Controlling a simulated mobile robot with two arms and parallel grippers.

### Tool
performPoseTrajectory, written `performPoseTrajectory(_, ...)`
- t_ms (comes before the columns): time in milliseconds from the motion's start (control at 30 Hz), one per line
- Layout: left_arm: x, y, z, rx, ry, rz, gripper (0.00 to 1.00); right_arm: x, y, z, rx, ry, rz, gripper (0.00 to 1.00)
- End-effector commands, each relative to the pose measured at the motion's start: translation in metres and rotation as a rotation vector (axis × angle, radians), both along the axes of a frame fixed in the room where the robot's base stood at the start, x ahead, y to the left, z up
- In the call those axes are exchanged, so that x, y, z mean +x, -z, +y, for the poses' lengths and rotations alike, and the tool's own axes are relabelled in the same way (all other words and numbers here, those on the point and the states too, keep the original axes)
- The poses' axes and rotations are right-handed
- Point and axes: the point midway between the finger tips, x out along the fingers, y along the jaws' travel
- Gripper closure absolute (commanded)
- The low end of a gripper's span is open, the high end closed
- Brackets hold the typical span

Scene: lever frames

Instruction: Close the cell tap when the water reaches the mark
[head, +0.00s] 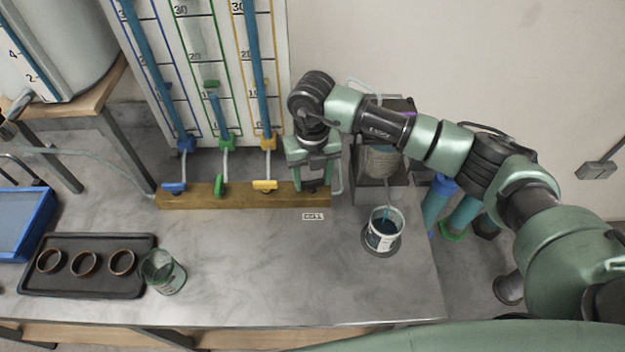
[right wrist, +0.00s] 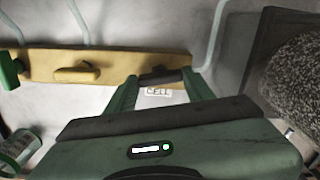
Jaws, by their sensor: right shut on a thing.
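The cell tap has a dark handle (right wrist: 163,77) at the right end of the wooden tap block (head: 240,197). My right gripper (head: 314,182) is shut on this handle, with a finger on each side; the fingers partly hide it. A small CELL label (head: 313,216) lies in front of it, also legible in the right wrist view (right wrist: 158,92). The cell is a clear cup (head: 383,238) on a dark round base, with dark blue water inside and a thin bluish stream or tube above it. I cannot make out its mark or the exact level.
Blue (head: 175,187), green (head: 220,186) and yellow (head: 265,185) tap handles sit left on the block, below the scaled columns. A black tray (head: 90,284) with three brown rings and a glass beaker (head: 162,272) stand front left. The middle of the bench is clear.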

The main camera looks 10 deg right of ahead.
Motion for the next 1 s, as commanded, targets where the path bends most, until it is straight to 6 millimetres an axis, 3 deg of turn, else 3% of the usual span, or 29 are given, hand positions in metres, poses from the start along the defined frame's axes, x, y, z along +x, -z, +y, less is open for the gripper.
performPoseTrajectory(400,-0.0004,0.0110,0.0001,0.000,0.000,0.001,0.66,0.0013,-0.0007,0.0000,0.002,0.210,-0.004,0.88)
performPoseTrajectory(1000,-0.0006,0.0118,0.0001,0.000,0.000,0.001,0.66,0.0015,-0.0016,-0.0002,0.002,0.248,-0.004,0.88)
